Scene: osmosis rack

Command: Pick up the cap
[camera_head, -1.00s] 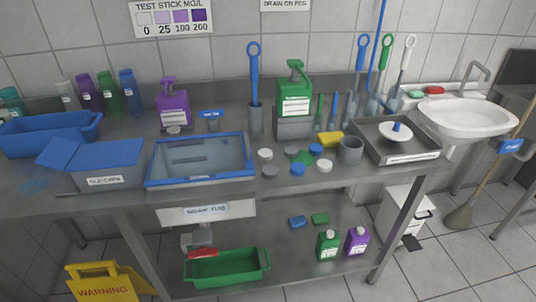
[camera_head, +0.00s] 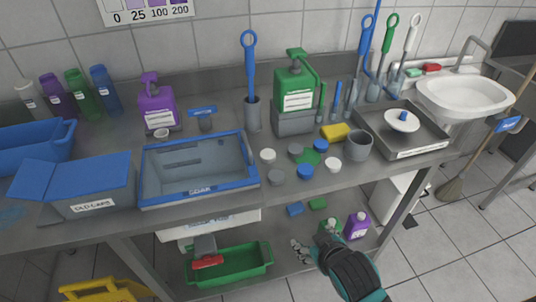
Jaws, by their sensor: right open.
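Several round caps lie loose on the steel counter (camera_head: 225,215), in front of the green pump bottle. They include a white cap (camera_head: 268,155), a grey cap (camera_head: 277,177), a blue cap (camera_head: 305,171) and another white cap (camera_head: 333,164). A further grey cap (camera_head: 295,149) lies behind, beside a green flat piece (camera_head: 313,157). Which cap is meant cannot be told. My right gripper (camera_head: 314,240) is open, comes in from the bottom and shows below the counter's front edge, apart from the caps. It partly covers the bottles on the lower shelf. My left gripper is out of view.
A blue-rimmed soak tray (camera_head: 254,182) and a blue-lidded old-caps box (camera_head: 95,208) stand left of the caps. A grey cup (camera_head: 358,146), yellow sponge (camera_head: 335,131) and steel tray (camera_head: 446,144) stand to the right. A green bin (camera_head: 262,270) is below.

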